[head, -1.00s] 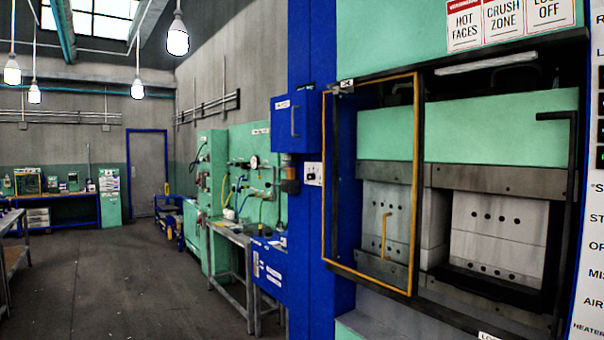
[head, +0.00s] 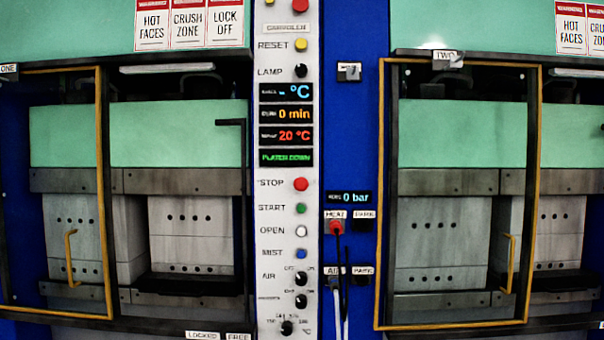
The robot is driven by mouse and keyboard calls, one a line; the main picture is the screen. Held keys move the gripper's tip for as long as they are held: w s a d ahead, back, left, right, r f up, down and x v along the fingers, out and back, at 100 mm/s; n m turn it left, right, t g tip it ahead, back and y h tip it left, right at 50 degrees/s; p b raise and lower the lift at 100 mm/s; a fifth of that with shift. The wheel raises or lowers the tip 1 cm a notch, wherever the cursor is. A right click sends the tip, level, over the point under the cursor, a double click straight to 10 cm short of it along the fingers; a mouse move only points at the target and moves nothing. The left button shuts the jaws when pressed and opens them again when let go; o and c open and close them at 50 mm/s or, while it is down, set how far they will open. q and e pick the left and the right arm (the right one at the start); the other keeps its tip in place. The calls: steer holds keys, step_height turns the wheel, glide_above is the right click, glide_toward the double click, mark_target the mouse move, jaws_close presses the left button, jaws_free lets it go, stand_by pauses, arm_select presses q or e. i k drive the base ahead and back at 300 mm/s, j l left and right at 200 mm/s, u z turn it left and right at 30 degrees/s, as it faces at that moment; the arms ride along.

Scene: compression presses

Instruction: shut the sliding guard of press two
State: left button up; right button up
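Press two stands at the right, marked by a TWO label (head: 447,58) at its top edge. Its sliding guard (head: 534,200) is a tall clear panel in a yellow frame, with a yellow handle (head: 509,263) near its lower right. The guard stands over the left part of the press opening. To the right of its frame the opening (head: 577,210) shows uncovered up to the picture edge, where the press is cut off. Green and grey platens (head: 450,135) show through the guard. Neither of my grippers is in view.
Press one is at the left, with its own yellow-framed guard (head: 102,190) over the left part of its opening. Between the presses is a white control panel (head: 286,200) with buttons and displays. Hose connections (head: 336,227) and a 0 bar display (head: 349,197) sit on the blue column.

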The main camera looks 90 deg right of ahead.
mark_target(539, 92)
steer(key=z, duration=3.5)
